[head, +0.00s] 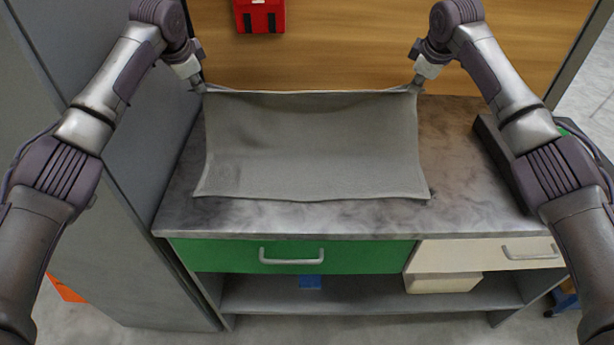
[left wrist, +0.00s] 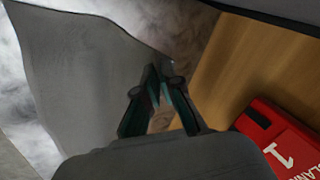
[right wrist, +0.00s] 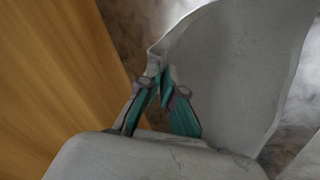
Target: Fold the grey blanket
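The grey blanket (head: 312,150) lies spread over the counter in the head view, its far edge lifted between my two grippers and its near part resting on the worktop. My left gripper (head: 201,88) is at the blanket's far left corner; the left wrist view shows its fingers (left wrist: 155,80) closed together at the cloth (left wrist: 85,75). My right gripper (head: 416,84) is at the far right corner; in the right wrist view its fingers (right wrist: 163,80) are closed on the cloth (right wrist: 235,70). The far edge sags slightly between them.
The mottled grey counter (head: 480,195) has free room to the right. A wooden back panel (head: 370,45) rises behind, with a red box (head: 259,14) on it. A dark tray-like object (head: 505,160) stands at the right. A grey cabinet wall (head: 130,200) borders the left. Drawers (head: 220,255) are below.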

